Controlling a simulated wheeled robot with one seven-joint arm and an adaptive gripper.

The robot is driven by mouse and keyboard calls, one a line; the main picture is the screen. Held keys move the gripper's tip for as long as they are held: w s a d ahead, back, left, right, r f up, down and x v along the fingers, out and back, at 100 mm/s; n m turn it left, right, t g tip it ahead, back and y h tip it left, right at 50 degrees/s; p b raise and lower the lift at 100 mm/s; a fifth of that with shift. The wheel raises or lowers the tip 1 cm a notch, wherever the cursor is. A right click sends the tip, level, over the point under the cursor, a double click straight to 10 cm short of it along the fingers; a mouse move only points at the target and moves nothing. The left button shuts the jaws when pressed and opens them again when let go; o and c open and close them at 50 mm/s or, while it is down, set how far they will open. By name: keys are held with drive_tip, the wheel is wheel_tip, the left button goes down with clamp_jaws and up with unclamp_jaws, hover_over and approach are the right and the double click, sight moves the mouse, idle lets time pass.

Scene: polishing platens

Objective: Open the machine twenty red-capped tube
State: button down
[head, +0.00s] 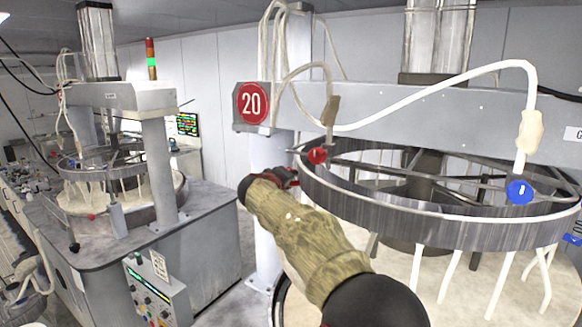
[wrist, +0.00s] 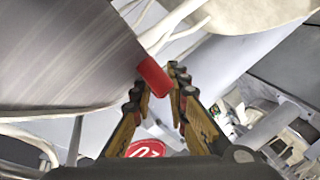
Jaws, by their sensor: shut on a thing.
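Machine twenty carries a round red sign (head: 252,103) with "20" on its grey crossbeam. Its red-capped tube shows as a red cap (head: 317,154) at the left rim of the ring, below a white hose. In the wrist view the red cap (wrist: 153,78) lies at my fingertips, beside the ring's grey wall. My gripper (head: 293,174) reaches the ring's left side from below; its fingers (wrist: 160,84) are shut on the red cap, though a gap shows between them further back. The finger contact is partly hidden in the head view.
A blue cap (head: 520,191) sits on the ring's right side under another white hose. The dark ring (head: 420,218) curves close above and right of my arm. A second machine (head: 120,96) and a control box (head: 158,292) stand at left.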

drive_tip(key=shift+f+g+p, duration=0.15)
drive_tip(key=shift+g+p, duration=0.45)
drive_tip(key=shift+p, duration=1.15)
drive_tip(key=shift+f, duration=0.1)
drive_tip(key=shift+f+n, duration=0.15)
drive_tip(key=shift+n, duration=0.15)
drive_tip(key=c, duration=1.7)
unclamp_jaws()
drive_tip(key=v, duration=1.2)
